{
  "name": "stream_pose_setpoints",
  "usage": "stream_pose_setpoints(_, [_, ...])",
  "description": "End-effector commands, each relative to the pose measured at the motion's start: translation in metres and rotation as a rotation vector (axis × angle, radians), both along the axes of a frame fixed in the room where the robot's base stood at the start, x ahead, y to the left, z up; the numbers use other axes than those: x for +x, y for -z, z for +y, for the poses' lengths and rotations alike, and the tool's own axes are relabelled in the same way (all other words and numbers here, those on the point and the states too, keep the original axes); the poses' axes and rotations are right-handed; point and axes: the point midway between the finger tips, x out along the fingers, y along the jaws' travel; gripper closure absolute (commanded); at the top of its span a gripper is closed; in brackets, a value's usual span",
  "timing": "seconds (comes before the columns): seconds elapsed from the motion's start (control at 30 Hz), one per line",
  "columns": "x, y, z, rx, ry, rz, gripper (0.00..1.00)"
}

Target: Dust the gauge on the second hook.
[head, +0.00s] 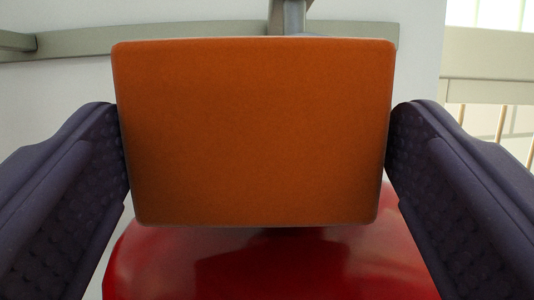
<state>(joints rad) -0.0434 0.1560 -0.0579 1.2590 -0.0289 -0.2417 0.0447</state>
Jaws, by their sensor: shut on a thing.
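My gripper (258,140) is shut on an orange block (255,130) with rounded corners, one dark finger pressed on each side of it. The block fills the middle of the head view and hides what is straight behind it. A glossy red rounded thing (270,265) shows below and behind the block. I cannot tell whether the red thing is the gauge, or whether the block touches it. No dial or gauge face shows.
A grey-green rail (75,44) runs across a pale wall (60,85) behind the block. A grey metal piece (287,17) stands above the block at the rail. At the right is a beige frame (490,65) with thin upright bars.

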Motion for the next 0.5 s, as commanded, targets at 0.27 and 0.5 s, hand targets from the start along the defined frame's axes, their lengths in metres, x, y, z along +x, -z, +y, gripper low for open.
stream_pose_setpoints(0.27, [0.001,0.000,0.003,0.000,-0.002,0.003,0.32])
stream_pose_setpoints(0.5, [-0.016,0.003,0.003,0.001,-0.001,0.000,0.32])
